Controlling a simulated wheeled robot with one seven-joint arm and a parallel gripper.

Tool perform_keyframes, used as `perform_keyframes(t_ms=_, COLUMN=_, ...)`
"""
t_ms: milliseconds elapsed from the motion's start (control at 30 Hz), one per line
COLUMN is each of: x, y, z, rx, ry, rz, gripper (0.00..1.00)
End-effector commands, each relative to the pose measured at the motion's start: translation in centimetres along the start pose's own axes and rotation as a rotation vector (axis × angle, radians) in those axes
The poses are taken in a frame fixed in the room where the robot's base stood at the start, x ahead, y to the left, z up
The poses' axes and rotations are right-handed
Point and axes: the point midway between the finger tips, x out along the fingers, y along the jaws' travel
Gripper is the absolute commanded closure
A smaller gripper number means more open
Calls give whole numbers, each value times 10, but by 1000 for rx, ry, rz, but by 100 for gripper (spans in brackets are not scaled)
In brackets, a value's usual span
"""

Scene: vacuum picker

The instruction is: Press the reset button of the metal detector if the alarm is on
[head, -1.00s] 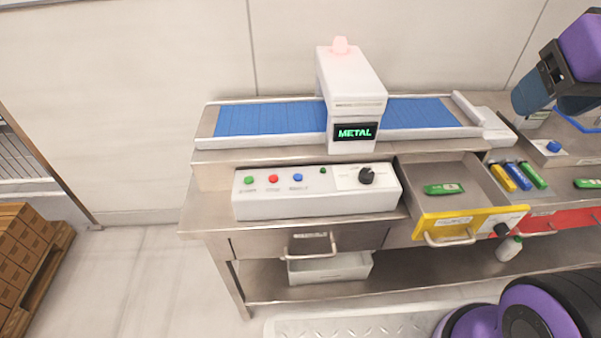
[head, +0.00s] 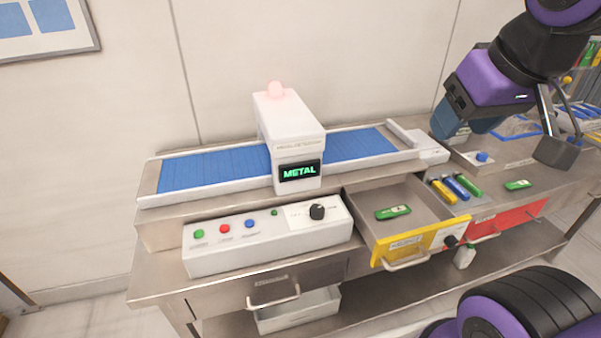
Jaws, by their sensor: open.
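The metal detector (head: 290,125) is a white arch over the blue conveyor belt. Its display (head: 300,171) reads METAL in green, and the lamp (head: 275,90) on top glows pinkish red. A white control box in front carries a green button (head: 199,234), a red button (head: 225,229) and a blue button (head: 249,223). Their labels are too small to read surely. It also has a small green light (head: 274,212) and a black knob (head: 317,211). My gripper (head: 466,118) is open, at the upper right, right of the detector and away from the buttons. Its fingers are partly hidden.
An open yellow-fronted drawer (head: 408,245) holds a green item (head: 393,212). Several coloured items lie to its right, near another blue button (head: 482,156) on a small box. A red-fronted drawer (head: 508,222) is further right. A white bin (head: 297,310) sits below the bench.

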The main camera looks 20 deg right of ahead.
Motion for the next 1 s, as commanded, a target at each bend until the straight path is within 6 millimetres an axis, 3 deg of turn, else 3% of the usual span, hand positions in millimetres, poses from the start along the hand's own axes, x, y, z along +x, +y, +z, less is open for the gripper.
perform_keyframes(t_ms=33, x=0, y=0, z=0, rx=0, ry=0, rz=0, gripper=58)
perform_keyframes(t_ms=200, x=0, y=0, z=0, rx=0, ry=0, rz=0, gripper=97)
perform_keyframes(t_ms=233, x=0, y=0, z=0, rx=0, ry=0, rz=0, gripper=100)
perform_keyframes(t_ms=1000, x=0, y=0, z=0, rx=0, ry=0, rz=0, gripper=100)
